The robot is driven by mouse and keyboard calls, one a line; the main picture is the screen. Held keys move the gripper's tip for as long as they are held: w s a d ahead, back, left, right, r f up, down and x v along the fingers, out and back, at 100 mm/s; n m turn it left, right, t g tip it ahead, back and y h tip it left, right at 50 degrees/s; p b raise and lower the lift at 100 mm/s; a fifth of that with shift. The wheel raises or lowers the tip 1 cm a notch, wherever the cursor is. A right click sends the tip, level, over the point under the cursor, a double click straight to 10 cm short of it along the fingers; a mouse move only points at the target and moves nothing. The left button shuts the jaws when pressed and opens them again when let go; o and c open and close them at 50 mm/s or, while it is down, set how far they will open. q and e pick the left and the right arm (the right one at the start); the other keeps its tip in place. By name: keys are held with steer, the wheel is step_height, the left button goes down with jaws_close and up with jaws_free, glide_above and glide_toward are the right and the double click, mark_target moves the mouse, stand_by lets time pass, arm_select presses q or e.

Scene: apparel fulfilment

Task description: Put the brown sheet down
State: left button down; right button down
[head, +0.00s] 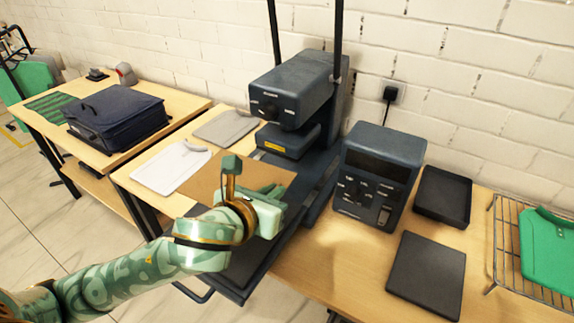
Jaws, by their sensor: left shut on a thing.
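The brown sheet (205,181) shows in the head view, just left of the dark heat press (292,92) and partly over the press's lower platen (258,265). My left gripper (240,185) is shut on the brown sheet, and my wrist and hand hide its near part. I cannot tell whether the sheet touches the platen or hangs above it. My right gripper is not in view.
A control box (378,175), a black tray (443,195) and a dark flat pad (427,275) stand right. A wire rack (505,245) holds a green shirt (547,250).

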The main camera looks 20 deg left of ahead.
arm_select(q)
steer(key=d+r+m+g+h, duration=0.2)
steer(key=d+m+g+h, duration=0.7)
steer(key=d, duration=0.7)
steer(key=shift+w+d+r+n+t+y, duration=1.15)
steer(key=shift+d+r+n+t+y, duration=1.1)
steer(key=shift+r+n+t+y, duration=2.6)
steer(key=shift+g+y, duration=0.25)
steer(key=shift+g, duration=0.1)
steer(key=a+f, duration=0.3)
steer(key=a, duration=0.4)
steer(key=s+a+f, duration=0.1)
steer(key=a+f, duration=0.3)
steer(key=a, duration=0.3)
steer(key=s+a+f, duration=0.1)
steer(key=a+f, duration=0.3)
steer(key=a, duration=0.4)
steer(key=shift+s+f, duration=0.15)
steer(key=shift+f, duration=0.25)
